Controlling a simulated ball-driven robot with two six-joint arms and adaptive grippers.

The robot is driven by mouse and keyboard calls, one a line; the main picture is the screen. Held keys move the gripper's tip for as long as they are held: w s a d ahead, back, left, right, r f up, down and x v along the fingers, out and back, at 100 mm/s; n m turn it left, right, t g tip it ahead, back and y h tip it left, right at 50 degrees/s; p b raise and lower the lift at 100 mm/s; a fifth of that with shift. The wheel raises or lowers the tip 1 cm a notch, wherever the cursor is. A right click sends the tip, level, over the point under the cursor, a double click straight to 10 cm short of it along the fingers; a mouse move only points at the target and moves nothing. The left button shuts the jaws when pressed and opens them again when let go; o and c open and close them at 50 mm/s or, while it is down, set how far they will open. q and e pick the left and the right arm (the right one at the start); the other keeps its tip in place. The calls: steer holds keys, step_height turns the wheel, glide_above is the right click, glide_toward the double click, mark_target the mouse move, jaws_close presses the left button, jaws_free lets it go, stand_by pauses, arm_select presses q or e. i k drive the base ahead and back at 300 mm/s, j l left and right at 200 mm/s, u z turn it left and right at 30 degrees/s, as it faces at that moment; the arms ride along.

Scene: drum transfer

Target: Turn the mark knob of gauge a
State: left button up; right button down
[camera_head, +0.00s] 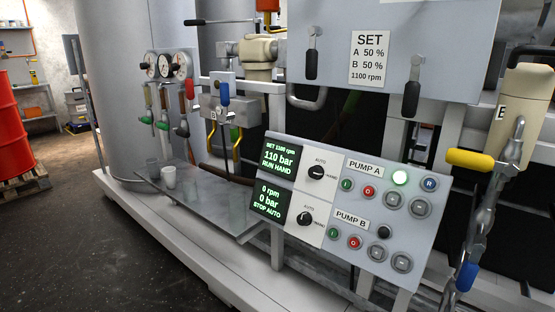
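Three round white-faced gauges stand in a row in front of the big grey tank at upper left: a left gauge (150,58), a middle gauge (164,66) and a right gauge (181,58). They are small here, and I cannot read any letter on them, so I cannot tell which is gauge a. No mark knob can be made out on them. Coloured valve handles hang below, with a red handle (189,88) near the right gauge. Neither my left nor my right gripper shows in this view.
A pump control panel (345,205) stands at centre right. A yellow-handled valve (470,159) is at right. Open dark floor (70,240) lies at left, near a red drum (8,125).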

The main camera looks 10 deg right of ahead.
mark_target(142, 65)
steer(key=i+j, duration=0.4)
steer(key=i, duration=0.15)
steer(key=i+j, duration=0.3)
steer(key=i+j+z, duration=0.1)
steer(key=i+j, duration=0.15)
steer(key=j, duration=0.15)
steer(key=i+j+z, duration=0.1)
steer(key=i+j, duration=0.4)
steer(key=j, duration=0.25)
steer(key=i+j+z, duration=0.1)
steer(key=i+j, duration=0.15)
steer(key=j, duration=0.15)
steer(key=i+j, duration=0.25)
steer(key=j, duration=0.15)
steer(key=i+j+z, duration=0.1)
steer(key=i+j, duration=0.15)
steer(key=j, duration=0.15)
